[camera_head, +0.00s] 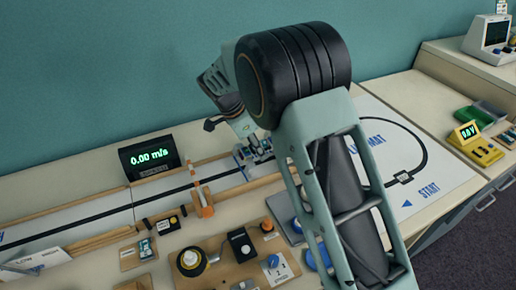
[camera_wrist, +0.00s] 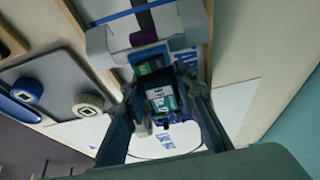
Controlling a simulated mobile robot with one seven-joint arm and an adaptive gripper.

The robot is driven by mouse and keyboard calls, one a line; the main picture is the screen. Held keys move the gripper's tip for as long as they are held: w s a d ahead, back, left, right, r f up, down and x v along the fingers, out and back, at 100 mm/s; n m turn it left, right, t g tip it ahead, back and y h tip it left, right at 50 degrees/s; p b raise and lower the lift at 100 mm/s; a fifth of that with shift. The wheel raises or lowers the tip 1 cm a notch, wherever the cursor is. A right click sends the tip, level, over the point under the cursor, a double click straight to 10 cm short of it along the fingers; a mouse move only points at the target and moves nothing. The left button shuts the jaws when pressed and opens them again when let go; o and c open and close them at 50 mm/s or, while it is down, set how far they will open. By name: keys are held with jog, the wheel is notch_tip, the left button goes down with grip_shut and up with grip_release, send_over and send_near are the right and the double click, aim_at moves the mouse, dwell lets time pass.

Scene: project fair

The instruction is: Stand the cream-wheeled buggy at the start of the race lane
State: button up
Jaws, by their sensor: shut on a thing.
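My gripper (camera_wrist: 165,125) is shut on the buggy (camera_wrist: 160,98), gripping its body, which carries a green and white board. Two pale wheels (camera_wrist: 98,47) stick out on either side of the buggy, with a purple part between them. In the head view my gripper (camera_head: 249,148) is at the right end of the race lane (camera_head: 110,217), with the buggy (camera_head: 262,157) small and partly hidden under it. The lane is pale with a black centre line and wooden side rails. I cannot tell whether the wheels touch the lane.
An orange and white post (camera_head: 203,200) stands by the lane, and a display (camera_head: 152,157) reading 0.00 m/s stands behind it. A white mat (camera_head: 440,178) marked START lies right. Boards with knobs (camera_head: 190,260) crowd the front. A teal wall is behind.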

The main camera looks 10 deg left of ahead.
jog(key=shift+f+b, duration=0.35)
jog(key=shift+b, duration=0.1)
jog(key=shift+w+d+f+b, duration=0.15)
jog(key=shift+f+b, duration=0.1)
jog(key=shift+b, duration=0.05)
dwell(0.7)
jog(key=shift+w+d, duration=0.2)
jog(key=shift+d, duration=0.2)
grip_shut()
dwell(0.3)
jog(key=o, duration=0.9)
grip_release()
jog(key=shift+w+f, duration=0.1)
jog(key=shift+f, duration=0.05)
jog(key=shift+o, duration=0.8)
jog(key=shift+s+a, duration=0.15)
jog(key=shift+s, duration=0.05)
